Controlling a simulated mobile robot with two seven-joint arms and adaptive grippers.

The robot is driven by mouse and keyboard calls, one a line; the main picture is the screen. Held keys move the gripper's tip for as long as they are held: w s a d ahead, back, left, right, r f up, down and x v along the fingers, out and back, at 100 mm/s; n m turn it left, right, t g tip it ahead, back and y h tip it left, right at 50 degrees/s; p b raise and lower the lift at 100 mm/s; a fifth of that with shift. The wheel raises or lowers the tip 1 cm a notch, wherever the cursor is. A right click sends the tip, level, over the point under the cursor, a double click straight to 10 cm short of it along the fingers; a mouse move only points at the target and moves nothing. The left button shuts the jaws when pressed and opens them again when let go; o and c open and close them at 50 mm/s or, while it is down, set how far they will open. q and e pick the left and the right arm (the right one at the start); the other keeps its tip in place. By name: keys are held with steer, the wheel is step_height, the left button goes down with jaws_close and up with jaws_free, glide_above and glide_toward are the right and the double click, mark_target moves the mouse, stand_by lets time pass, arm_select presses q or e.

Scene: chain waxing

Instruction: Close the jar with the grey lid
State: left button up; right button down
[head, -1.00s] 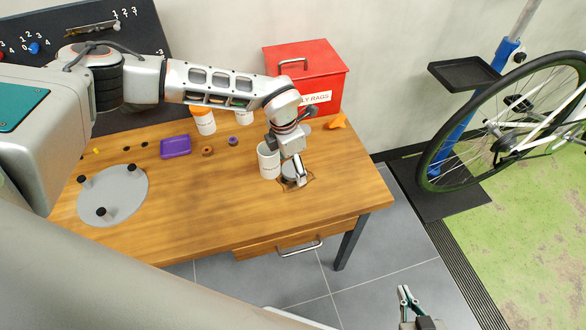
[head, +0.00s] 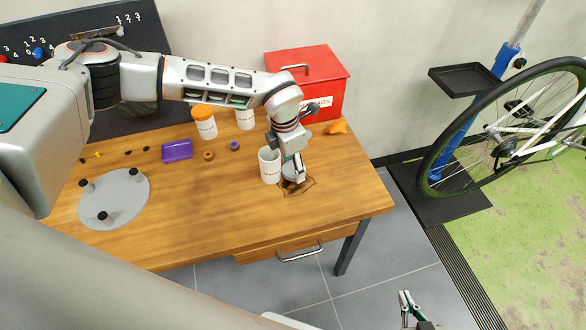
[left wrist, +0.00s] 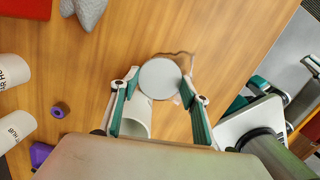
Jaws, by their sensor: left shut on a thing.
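My left gripper (head: 295,165) is shut on the grey lid (head: 291,173), a flat round disc. In the left wrist view the lid (left wrist: 160,78) sits between the two fingertips (left wrist: 160,82). The open white jar (head: 269,167) stands upright on the table just left of the lid in the head view. In the left wrist view the jar (left wrist: 136,122) is partly hidden behind the lid and gripper. The lid is beside the jar, not on it. My right gripper (head: 408,304) is low at the bottom right, away from the table; its opening is unclear.
White jars with an orange lid (head: 203,112) and a green lid (head: 243,103) stand behind. A purple bin (head: 177,150), small rings and a grey round plate (head: 126,190) are left. A red box (head: 322,72) and orange object (head: 337,127) are at the back.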

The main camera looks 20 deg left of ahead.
mark_target(289, 170)
arm_select(q)
step_height(289, 170, up, 18)
steer(key=shift+p, duration=0.35)
arm_select(e)
steer(key=shift+w+r, duration=0.15)
steer(key=shift+r, duration=0.45)
arm_select(q)
steer(key=shift+f, duration=0.1)
steer(key=s+a+m+g, duration=0.1)
steer(key=s+a+m, duration=0.2)
steer(key=m, duration=1)
steer(key=s+a+m+g+y, duration=0.1)
steer(key=s+a+m, duration=0.3)
steer(key=m, duration=1)
steer(key=s, duration=0.3)
steer(key=shift+s+a, duration=0.15)
steer(key=shift+s, duration=0.05)
steer(key=shift+f, duration=0.1)
arm_select(e)
steer(key=c, duration=2.1)
jaws_free()
steer(key=shift+c, duration=0.2)
steer(key=shift+o, duration=0.3)
